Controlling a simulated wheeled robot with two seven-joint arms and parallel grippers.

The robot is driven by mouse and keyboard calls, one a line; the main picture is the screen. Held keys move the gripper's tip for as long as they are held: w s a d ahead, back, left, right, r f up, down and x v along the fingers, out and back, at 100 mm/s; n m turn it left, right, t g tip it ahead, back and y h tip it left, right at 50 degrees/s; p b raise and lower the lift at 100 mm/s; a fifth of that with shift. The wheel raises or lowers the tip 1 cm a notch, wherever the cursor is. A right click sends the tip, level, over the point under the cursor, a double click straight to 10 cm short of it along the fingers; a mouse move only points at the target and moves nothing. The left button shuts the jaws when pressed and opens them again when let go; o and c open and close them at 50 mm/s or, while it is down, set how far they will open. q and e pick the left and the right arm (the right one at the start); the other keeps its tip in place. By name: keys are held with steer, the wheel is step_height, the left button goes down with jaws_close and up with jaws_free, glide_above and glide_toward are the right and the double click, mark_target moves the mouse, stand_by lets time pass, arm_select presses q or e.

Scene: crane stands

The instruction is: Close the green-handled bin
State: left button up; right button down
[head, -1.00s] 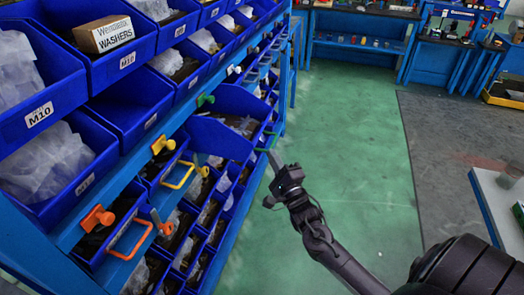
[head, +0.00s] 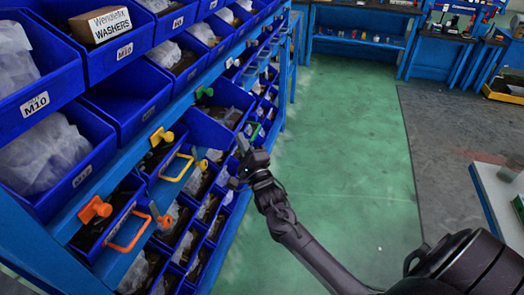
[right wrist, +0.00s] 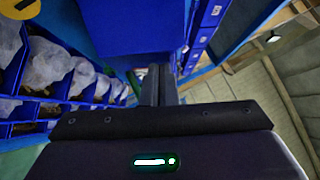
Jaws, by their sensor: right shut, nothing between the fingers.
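The green-handled bin (head: 214,128) is a blue drawer on the rack at the left. Its green handle (head: 255,131) is on its front, and a green knob (head: 204,92) sits on the rail above it. My right gripper (head: 241,146) is shut and empty, close to the bin's front below the handle. I cannot tell if it touches. In the right wrist view its fingers (right wrist: 157,85) are together, with a blue surface (right wrist: 130,25) just above. My left gripper is out of view.
A yellow-handled bin (head: 178,166) and an orange-handled bin (head: 130,234) are nearer on the same rack. Open blue bins with bagged parts fill the shelves above and below. The green floor (head: 340,150) right of the rack is clear.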

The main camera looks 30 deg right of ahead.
mark_target(214, 140)
steer(key=w+a+b, duration=0.1)
steer(key=w+a, duration=0.1)
steer(key=w, duration=0.1)
steer(key=w+a+b, duration=0.2)
steer(key=w+a, duration=0.1)
steer(key=shift+w+a+f, duration=0.1)
steer(key=shift+w+a, duration=0.2)
steer(key=shift+a, duration=0.05)
steer(key=shift+w+a, duration=0.2)
